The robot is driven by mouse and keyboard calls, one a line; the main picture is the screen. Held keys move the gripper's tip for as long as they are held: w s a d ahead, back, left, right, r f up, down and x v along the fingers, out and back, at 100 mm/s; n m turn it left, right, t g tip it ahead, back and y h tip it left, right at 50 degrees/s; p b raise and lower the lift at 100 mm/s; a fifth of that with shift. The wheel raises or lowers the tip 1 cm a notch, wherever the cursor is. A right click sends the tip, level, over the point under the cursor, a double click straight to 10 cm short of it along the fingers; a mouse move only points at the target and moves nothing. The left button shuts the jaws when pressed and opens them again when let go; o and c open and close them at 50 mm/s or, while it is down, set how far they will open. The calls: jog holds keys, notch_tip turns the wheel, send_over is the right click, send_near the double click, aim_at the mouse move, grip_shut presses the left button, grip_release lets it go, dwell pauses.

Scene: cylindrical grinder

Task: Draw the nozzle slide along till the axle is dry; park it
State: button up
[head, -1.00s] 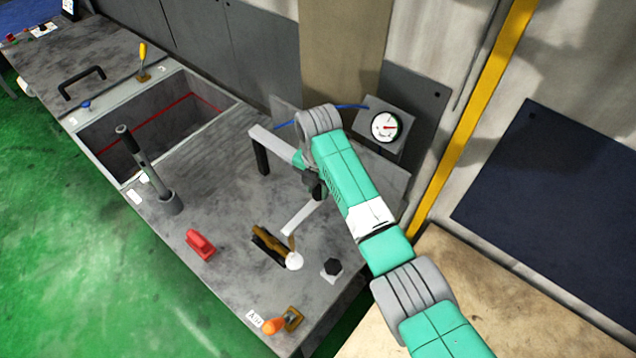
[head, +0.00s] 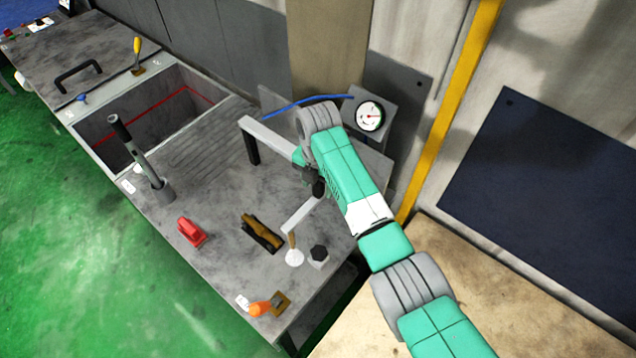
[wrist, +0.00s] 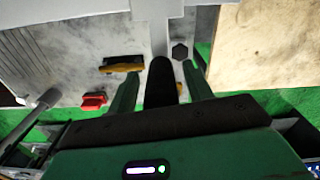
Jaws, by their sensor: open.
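The nozzle slide's pale arm (head: 303,214) reaches from beneath my gripper (head: 316,186) toward the front of the bench. A tan tip hangs at its end above a round white patch (head: 295,258), beside a black-topped hexagonal block (head: 318,254). A pale rail (head: 268,136) on a black post runs to my gripper. In the wrist view, my gripper's green fingers are apart on either side of a black cylinder (wrist: 160,82), without visible closing on it. A black and tan piece (head: 261,232) lies left of the tip. I cannot make out the axle for certain.
A red block (head: 191,232), an orange-knobbed lever (head: 262,308) and a grey upright handle (head: 140,155) stand on the bench. A gauge (head: 370,116) with a blue hose is behind my arm. An open pit (head: 150,115) lies at left.

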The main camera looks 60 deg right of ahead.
notch_tip(320, 180, up, 8)
jog(key=shift+f+b, duration=0.1)
jog(key=shift+b, duration=0.4)
